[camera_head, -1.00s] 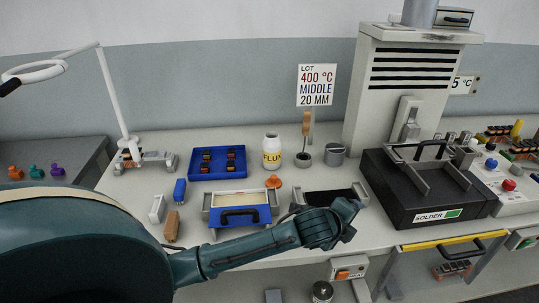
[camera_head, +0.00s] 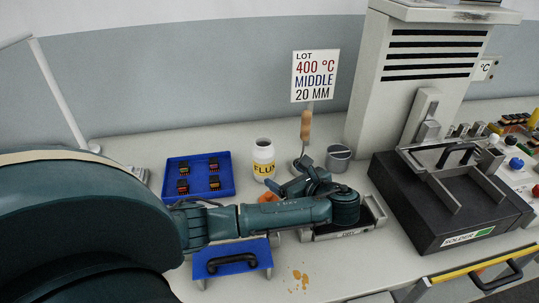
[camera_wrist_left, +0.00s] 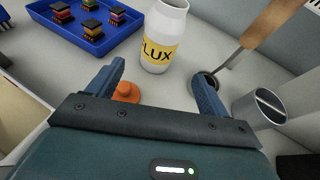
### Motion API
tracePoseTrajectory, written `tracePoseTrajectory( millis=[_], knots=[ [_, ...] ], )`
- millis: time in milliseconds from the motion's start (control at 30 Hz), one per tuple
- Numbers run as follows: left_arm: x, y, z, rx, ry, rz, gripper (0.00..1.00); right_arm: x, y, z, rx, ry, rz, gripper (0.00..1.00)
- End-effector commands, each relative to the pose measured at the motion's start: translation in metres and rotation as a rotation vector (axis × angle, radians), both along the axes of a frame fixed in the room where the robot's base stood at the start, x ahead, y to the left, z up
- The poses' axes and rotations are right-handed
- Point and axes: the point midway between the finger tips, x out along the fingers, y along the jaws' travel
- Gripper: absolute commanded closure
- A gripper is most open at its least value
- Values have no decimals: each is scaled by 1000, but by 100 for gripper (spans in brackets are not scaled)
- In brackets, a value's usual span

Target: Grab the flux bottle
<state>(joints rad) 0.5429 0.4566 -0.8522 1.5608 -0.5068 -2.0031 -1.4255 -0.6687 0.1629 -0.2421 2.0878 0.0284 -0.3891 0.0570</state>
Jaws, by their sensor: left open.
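The flux bottle (camera_head: 263,160), white with a yellow FLUX label and an open top, stands upright on the bench. In the left wrist view the flux bottle (camera_wrist_left: 163,38) is just beyond the fingertips, roughly in line with the gap between them. My left gripper (camera_head: 293,182) is open and empty, in front and slightly right of the bottle. Its two blue fingers (camera_wrist_left: 158,78) are spread apart and appear not to touch the bottle. My right gripper is not in view.
An orange stopper (camera_wrist_left: 126,92) lies near the left finger. A wooden-handled tool (camera_head: 305,130) stands in a holder close right of the bottle, beside a grey metal cup (camera_head: 338,158). A blue tray (camera_head: 168,190) with several small connectors is left. A black solder unit (camera_head: 400,205) is right.

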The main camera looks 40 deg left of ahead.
Motion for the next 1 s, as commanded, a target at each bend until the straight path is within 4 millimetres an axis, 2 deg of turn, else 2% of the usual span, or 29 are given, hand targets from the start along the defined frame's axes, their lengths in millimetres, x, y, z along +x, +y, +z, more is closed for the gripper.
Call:
tracePoseTrajectory(
  millis=[133,300,500,767,1000],
  knots=[
    [-1,2,-12,-24,37,2,21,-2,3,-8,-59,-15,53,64],
    [4,23,-24,-20,36,3,21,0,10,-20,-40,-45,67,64],
    [13,56,-33,-23,39,3,21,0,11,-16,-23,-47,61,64],
    [19,73,-40,-26,37,1,21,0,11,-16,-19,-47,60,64],
    [28,105,-52,-24,38,3,21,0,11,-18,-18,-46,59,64]
  ],
)
